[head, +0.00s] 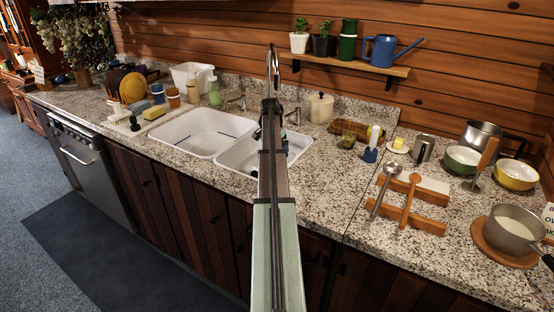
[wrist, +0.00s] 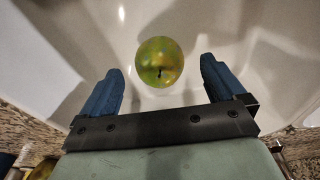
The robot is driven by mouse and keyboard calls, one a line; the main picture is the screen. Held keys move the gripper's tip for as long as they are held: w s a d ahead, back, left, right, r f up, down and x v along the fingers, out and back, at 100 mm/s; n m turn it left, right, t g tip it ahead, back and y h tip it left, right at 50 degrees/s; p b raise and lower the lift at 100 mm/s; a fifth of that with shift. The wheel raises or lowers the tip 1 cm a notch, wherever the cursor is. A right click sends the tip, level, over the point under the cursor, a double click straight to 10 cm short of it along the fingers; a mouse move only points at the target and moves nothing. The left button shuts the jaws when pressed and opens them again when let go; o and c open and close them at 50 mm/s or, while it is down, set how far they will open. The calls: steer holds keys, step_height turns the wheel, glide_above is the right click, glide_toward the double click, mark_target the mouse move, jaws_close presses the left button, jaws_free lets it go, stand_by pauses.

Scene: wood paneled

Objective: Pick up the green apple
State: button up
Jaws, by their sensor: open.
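The green apple (wrist: 160,62) shows in the wrist view, round and yellow-green with a dark stem mark. It lies in a white sink basin (wrist: 60,45). My gripper (wrist: 160,66) is open, with its two blue fingers apart. The apple appears between and slightly beyond the fingertips, with a gap on either side and nothing held. In the head view my arm reaches over the right-hand sink basin (head: 300,146) and hides the apple. How far the fingers are above the basin floor is hard to tell.
A second basin (head: 205,128) is at the left. Wooden utensil holders (head: 408,205), bowls and a pot (head: 512,232) crowd the right counter. Bottles and a dish rack stand at the back left. A shelf (head: 350,65) holds plants and a watering can.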

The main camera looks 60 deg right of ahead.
steer(key=f, duration=0.2)
steer(key=d+f, duration=0.1)
steer(key=f, duration=0.1)
steer(key=shift+s+f, duration=0.1)
steer(key=shift+f, duration=0.3)
steer(key=c, duration=1.2)
steer(key=shift+c, duration=0.2)
steer(key=shift+r, duration=0.15)
steer(key=r, duration=0.7)
steer(key=shift+a, duration=0.3)
steer(key=a, duration=1.7)
steer(key=shift+a, duration=0.2)
steer(key=shift+f, duration=0.1)
